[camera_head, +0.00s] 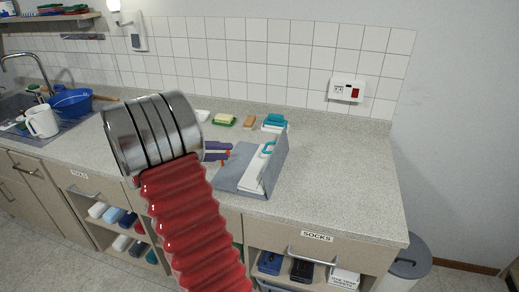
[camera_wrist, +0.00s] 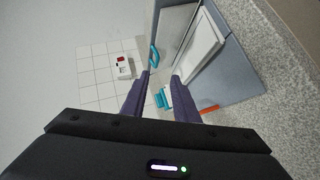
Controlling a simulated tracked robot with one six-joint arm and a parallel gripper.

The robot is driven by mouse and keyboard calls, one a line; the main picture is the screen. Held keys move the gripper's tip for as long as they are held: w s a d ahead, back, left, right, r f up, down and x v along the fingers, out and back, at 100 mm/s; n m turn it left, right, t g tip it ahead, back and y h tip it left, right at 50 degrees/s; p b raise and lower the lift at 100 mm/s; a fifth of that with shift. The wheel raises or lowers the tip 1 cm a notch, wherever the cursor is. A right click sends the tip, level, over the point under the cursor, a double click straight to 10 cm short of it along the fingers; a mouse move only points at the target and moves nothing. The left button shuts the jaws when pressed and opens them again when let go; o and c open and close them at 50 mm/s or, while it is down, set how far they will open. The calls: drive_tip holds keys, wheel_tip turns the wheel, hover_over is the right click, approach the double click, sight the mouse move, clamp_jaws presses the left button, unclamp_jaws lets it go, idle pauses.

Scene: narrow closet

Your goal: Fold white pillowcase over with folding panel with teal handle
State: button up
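The grey-blue folding board (camera_head: 232,182) lies on the counter, with one section standing up at its right (camera_head: 281,160). The white pillowcase (camera_head: 255,172) lies on it, and white cloth also shows in the wrist view (camera_wrist: 202,45). The teal handle (camera_head: 267,149) is at the board's far part; in the wrist view the handle (camera_wrist: 153,57) is close to the left fingertip. My gripper (camera_wrist: 161,75) has purple fingers spread apart, with nothing seen held between them. In the head view my gripper (camera_head: 229,151) is left of the board, partly hidden by my arm.
Behind the board are a teal-topped item (camera_head: 274,121), an orange bar (camera_head: 250,122) and a green-and-yellow item (camera_head: 224,119). The counter right of the board (camera_head: 345,170) is clear.

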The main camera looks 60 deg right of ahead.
sight(272, 159)
drive_tip(key=shift+d+f+g, duration=0.25)
drive_tip(key=shift+d+g, duration=0.05)
drive_tip(key=shift+d, duration=0.6)
drive_tip(key=x, duration=1.3)
drive_tip(key=shift+s+d, duration=0.2)
drive_tip(key=shift+d, duration=0.2)
clamp_jaws()
idle(0.7)
